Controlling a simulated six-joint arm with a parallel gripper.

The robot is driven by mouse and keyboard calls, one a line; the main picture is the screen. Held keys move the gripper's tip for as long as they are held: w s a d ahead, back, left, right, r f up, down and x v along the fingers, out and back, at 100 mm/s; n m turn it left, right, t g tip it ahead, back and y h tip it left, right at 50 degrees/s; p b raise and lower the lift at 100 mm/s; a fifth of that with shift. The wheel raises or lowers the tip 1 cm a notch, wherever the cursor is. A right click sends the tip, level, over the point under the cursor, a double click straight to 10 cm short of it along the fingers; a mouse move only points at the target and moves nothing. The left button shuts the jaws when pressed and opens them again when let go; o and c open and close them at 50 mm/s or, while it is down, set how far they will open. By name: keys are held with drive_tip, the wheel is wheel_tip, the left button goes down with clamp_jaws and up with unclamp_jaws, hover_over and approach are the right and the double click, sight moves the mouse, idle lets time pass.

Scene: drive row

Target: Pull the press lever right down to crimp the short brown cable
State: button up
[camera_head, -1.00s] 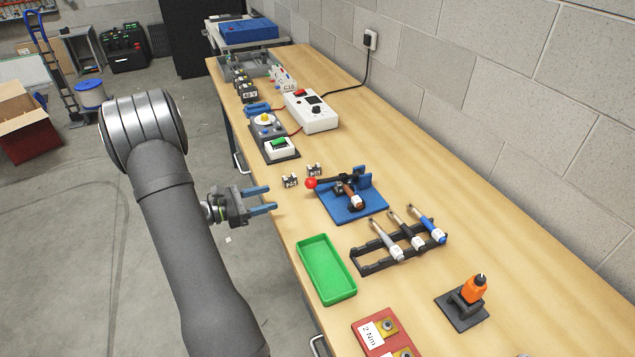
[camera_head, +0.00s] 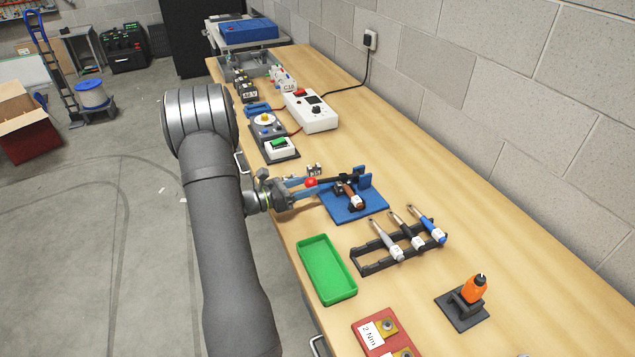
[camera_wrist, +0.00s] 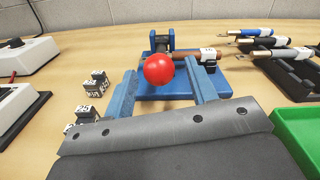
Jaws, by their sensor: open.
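The press stands on a blue base (camera_head: 362,208) on the bench, with a dark lever ending in a red ball knob (camera_head: 311,182). The lever looks raised, roughly level, pointing toward my arm. The short brown cable (camera_head: 352,197) lies in the press with a white tag; it also shows in the wrist view (camera_wrist: 188,57). My gripper (camera_head: 304,187) is open at the knob. In the wrist view the red knob (camera_wrist: 159,69) sits between the two blue fingers (camera_wrist: 166,92), with gaps visible on both sides.
A green tray (camera_head: 327,270) and a black rack (camera_head: 400,250) with several pen-like tools stand nearer. Small marked blocks (camera_wrist: 94,84) lie left of the press. A white box (camera_head: 311,112) with a cable stands farther back. An orange tool (camera_head: 473,290) stands at right.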

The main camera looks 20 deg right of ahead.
sight(318, 182)
drive_tip(key=shift+w+d, duration=0.1)
drive_tip(key=shift+d, duration=2)
